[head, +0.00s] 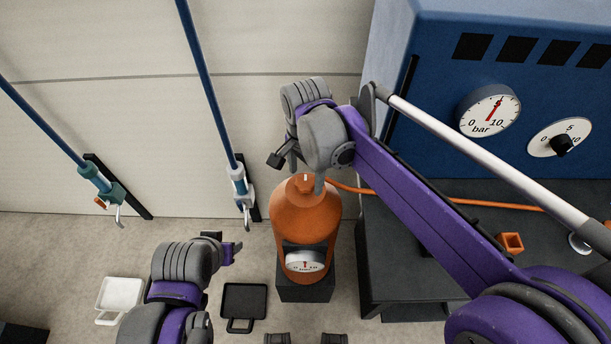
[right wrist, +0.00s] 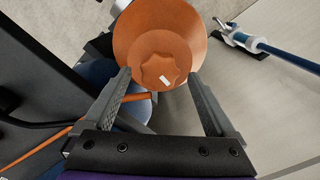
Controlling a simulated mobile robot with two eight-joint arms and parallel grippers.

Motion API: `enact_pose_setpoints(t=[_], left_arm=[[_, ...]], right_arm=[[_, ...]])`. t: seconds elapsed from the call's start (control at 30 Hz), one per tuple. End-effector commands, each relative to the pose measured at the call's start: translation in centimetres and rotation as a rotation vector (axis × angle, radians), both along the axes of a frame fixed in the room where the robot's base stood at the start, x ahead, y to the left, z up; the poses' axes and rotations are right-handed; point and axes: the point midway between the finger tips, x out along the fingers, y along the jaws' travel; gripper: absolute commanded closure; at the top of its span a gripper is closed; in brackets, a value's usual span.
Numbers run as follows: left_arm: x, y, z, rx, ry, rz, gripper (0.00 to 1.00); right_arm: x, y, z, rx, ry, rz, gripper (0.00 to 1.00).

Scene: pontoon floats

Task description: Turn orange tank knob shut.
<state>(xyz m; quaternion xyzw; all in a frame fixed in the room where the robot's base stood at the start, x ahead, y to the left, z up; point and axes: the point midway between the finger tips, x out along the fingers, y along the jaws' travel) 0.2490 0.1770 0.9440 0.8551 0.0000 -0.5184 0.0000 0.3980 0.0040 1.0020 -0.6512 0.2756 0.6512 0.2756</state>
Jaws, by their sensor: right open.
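The orange tank (head: 306,222) stands upright on a dark block, with a white gauge (head: 305,261) on its front. Its lobed orange knob (right wrist: 163,69) is on top and bears a short white mark, which points to the lower right in the right wrist view. The knob top (head: 304,185) also shows in the head view, partly hidden by my gripper. My right gripper (right wrist: 161,76) is open above the tank, its fingers on either side of the knob with gaps, not gripping it. My left gripper (head: 232,250) is left of the tank, apart from it; its jaw opening is unclear.
An orange hose (head: 450,200) runs right from the tank across a dark bench (head: 400,250). A blue cabinet (head: 440,60) with two dials stands behind. Blue poles (head: 209,85) rise at left. White (head: 119,296) and black (head: 244,301) trays lie on the floor.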

Motion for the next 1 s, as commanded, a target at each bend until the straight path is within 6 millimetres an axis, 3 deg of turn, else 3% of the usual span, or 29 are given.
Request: enact_pose_setpoints(t=[0.3, 0.43, 0.6, 1.0], left_arm=[[0.2, 0.0, 0.6, 0.0, -0.004, 0.0, 0.5], [0.3, 0.0, 0.8, 0.0, -0.005, 0.0, 0.5], [0.3, 0.0, 0.8, 0.0, -0.006, 0.0, 0.5], [0.3, 0.0, 0.8, 0.0, -0.006, 0.0, 0.5]], right_arm=[[0.0, 0.0, 6.5, 0.0, 0.0, 0.0, 0.09], [0.0, 0.0, 8.4, 0.0, 0.0, 0.0, 0.09], [0.0, 0.0, 9.5, 0.0, 0.0, -0.001, 0.09], [0.0, 0.0, 9.6, 0.0, 0.0, 0.0, 0.09]])
